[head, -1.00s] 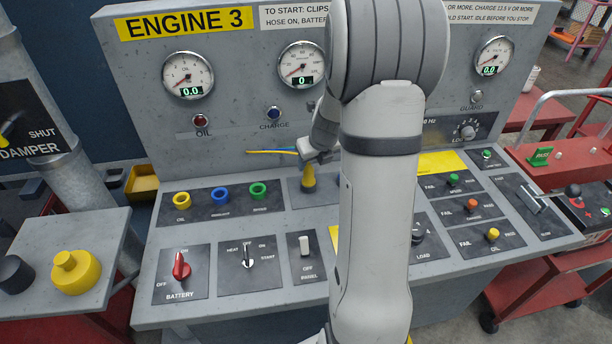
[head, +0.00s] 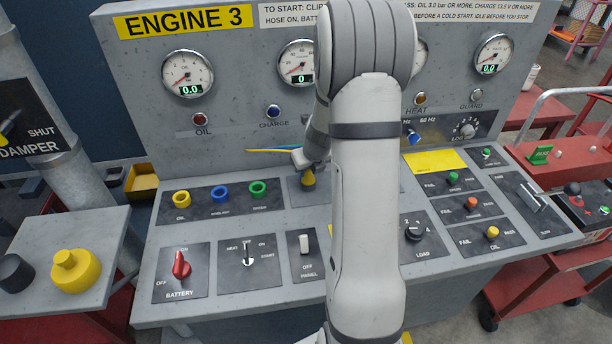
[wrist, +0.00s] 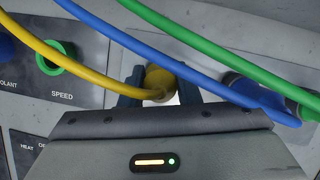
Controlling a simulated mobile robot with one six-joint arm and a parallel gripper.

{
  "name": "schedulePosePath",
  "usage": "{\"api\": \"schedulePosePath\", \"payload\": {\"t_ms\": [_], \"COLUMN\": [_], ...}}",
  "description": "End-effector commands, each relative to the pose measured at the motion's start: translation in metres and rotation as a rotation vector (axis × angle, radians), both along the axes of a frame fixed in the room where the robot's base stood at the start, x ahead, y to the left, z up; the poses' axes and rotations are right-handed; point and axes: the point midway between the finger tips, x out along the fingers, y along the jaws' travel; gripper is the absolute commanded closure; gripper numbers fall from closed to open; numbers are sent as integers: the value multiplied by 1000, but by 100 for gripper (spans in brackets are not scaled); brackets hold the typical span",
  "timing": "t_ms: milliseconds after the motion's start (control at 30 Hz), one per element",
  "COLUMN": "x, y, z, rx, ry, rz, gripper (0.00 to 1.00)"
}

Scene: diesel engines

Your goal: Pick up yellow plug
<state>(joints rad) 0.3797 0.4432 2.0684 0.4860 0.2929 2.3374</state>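The yellow plug (head: 308,181) stands in the panel right of the row of coloured sockets, partly hidden by my gripper (head: 306,168). In the wrist view the yellow plug (wrist: 160,80) shows end-on between the two dark fingers of my gripper (wrist: 158,92), with its yellow cable curving off to the upper left. The fingers look open, one on each side of the plug; any contact is hard to see. The yellow-ringed socket (head: 181,199) on the left is empty.
Blue (wrist: 200,68) and green (wrist: 220,45) cables cross close above my gripper. Blue (head: 220,194) and green (head: 258,190) ringed sockets are on the panel. A red battery switch (head: 181,266) and white panel switch (head: 304,243) stand below.

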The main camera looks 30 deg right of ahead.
Motion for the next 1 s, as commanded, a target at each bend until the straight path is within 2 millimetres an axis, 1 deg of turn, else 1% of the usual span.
{"api": "schedulePosePath", "payload": {"t_ms": [33, 300, 467, 567, 667, 800, 1000], "x": [0, 0, 0, 0, 1, 1, 1], "y": [0, 0, 0, 0, -1, -1, -1], "z": [0, 0, 0, 5, 19, 47, 82], "rx": [0, 0, 0, -1, -1, -3, -2], "ry": [0, 0, 0, -2, -5, -7, -4], "rz": [0, 0, 0, 1, 1, 1, 0], "gripper": [75, 96, 96, 96, 96, 96, 96]}}
